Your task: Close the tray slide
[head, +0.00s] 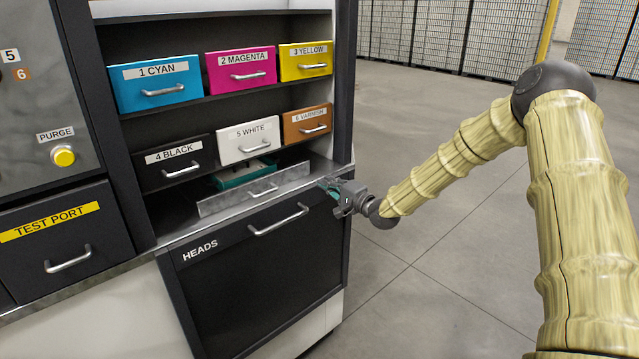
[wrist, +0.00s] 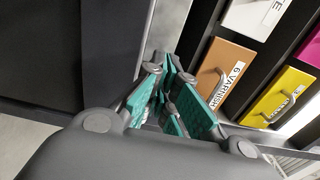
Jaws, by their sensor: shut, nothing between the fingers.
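The tray slide (head: 222,202) is a low grey metal front with a bar handle, below the lower row of ink drawers. Its front stands forward of those drawers, near the ledge's front edge. A teal tray (head: 234,180) with a pale item in it sits behind this front. My gripper (head: 329,187) is just right of the slide's right end, at about ledge height; I cannot tell whether they touch. In the wrist view the teal-padded fingers (wrist: 168,92) are together and empty. I cannot make out the slide's handle there.
Above are the white drawer (head: 247,145) and varnish drawer (head: 305,125), the latter also near my fingers in the wrist view (wrist: 211,78). The black HEADS drawer (head: 255,270) is below. A dark cabinet post (head: 344,85) rises behind my gripper. Open floor (head: 430,285) lies right.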

